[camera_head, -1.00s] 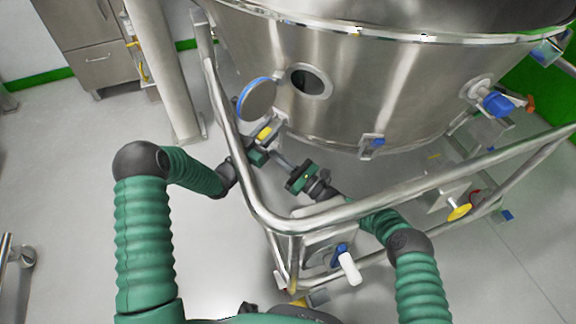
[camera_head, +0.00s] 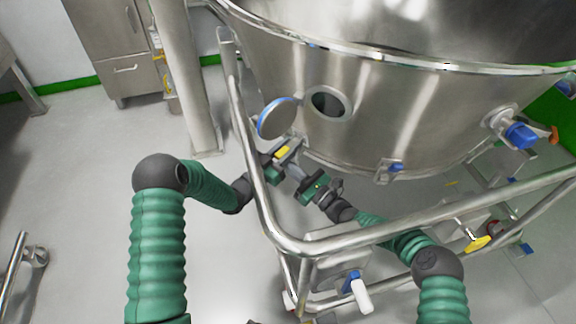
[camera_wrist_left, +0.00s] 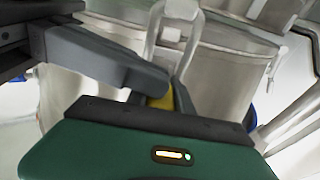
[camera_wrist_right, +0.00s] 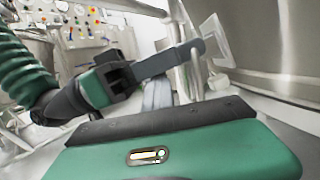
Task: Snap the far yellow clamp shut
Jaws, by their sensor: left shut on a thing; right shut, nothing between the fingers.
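The yellow clamp (camera_head: 283,151) sits low on the steel vessel's wall, below the round blue-edged cover. My left gripper (camera_head: 279,157) is at it, shut on its yellow part. In the left wrist view the yellow part (camera_wrist_left: 162,101) shows just below the finger ends, mostly hidden, with a metal loop (camera_wrist_left: 152,45) behind. My right gripper (camera_head: 296,173) is shut and empty, just right of and below the left one. In the right wrist view its grey fingers (camera_wrist_right: 158,95) are close to my left gripper's outstretched finger.
The steel vessel (camera_head: 400,110) fills the back. The round cover (camera_head: 277,118) stands open beside its port (camera_head: 328,103). A bent frame rail (camera_head: 262,205) passes close to both grippers. A blue latch (camera_head: 392,168) and a yellow handle (camera_head: 478,243) are to the right.

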